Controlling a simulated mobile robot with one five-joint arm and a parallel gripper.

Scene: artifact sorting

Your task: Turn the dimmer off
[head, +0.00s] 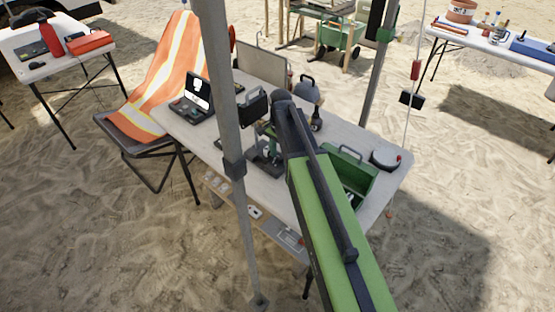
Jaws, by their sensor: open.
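I cannot clearly make out the dimmer. A panel (222,187) along the table's front edge carries small light-coloured fittings (255,212), too small to read. A small red box (415,70) hangs on a pale cord beside the right pole. My green and black arm reaches up from the bottom over the table, its dark far joint near the table's middle. My gripper cannot be made out; the arm seems to hide it.
The table (350,133) holds an open black case (192,106), a dark green microscope-like device (268,150), a green toolbox (350,175) and a round white-topped device (385,158). A grey pole (228,110) stands in front. An orange-draped chair (165,75) is left. Sand lies open in front.

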